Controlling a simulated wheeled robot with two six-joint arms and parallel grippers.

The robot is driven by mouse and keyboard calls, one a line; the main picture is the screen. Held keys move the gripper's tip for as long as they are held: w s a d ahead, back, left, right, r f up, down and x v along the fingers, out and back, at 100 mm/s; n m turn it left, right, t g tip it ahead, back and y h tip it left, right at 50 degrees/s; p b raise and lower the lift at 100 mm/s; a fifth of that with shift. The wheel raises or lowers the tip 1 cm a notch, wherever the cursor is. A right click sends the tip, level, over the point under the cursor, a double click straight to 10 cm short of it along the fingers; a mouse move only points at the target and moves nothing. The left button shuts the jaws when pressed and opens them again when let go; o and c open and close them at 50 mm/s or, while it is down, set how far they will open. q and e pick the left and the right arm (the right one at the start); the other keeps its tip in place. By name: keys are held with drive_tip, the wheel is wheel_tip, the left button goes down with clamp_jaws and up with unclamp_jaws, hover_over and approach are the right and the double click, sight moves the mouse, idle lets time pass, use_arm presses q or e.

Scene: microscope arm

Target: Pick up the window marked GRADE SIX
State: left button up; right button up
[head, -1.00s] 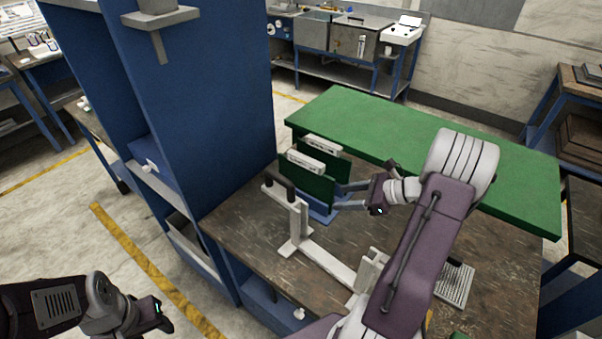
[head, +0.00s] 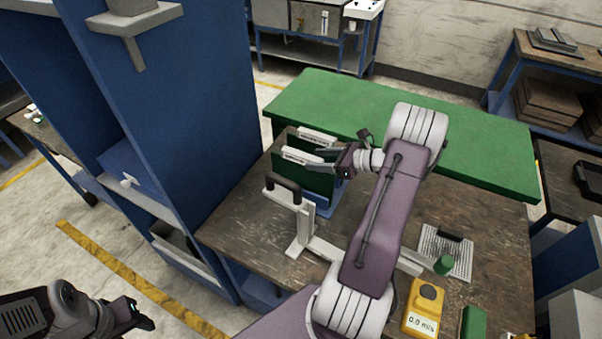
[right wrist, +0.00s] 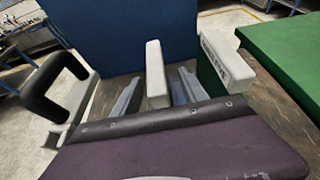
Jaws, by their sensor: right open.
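Two dark green windows with white top bars stand upright, one behind the other, in a blue holder (head: 322,203) on the bench. The near window (head: 302,157) bears small print that I cannot read in the head view. The far window (head: 317,137) also shows in the right wrist view (right wrist: 228,60); its print starts with GRADE, but the second word is unclear. My right gripper (head: 316,160) is open at the near window's bar, with its fingers on either side of that bar (right wrist: 157,75) in the right wrist view. My left gripper (head: 138,314) is low at the left, its jaws unclear.
A white stand with a black handle (head: 283,185) is just in front of the holder. A blue cabinet (head: 165,100) rises at the left. A yellow meter (head: 424,305) and a perforated plate (head: 445,252) are at the right.

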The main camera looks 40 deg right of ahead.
sight(304, 159)
drive_tip(key=shift+w+a, duration=0.15)
drive_tip(key=shift+w, duration=0.1)
drive_tip(key=p+x, duration=0.1)
drive_tip(key=x, duration=0.2)
drive_tip(key=shift+w+a+p, duration=0.15)
drive_tip(key=shift+a+p, duration=0.2)
drive_tip(key=shift+a, duration=0.05)
drive_tip(key=shift+w+a+f, duration=0.15)
drive_tip(key=shift+w+f, duration=0.25)
drive_tip(key=shift+w, duration=0.05)
drive_tip(key=shift+s, duration=0.1)
clamp_jaws()
idle(0.3)
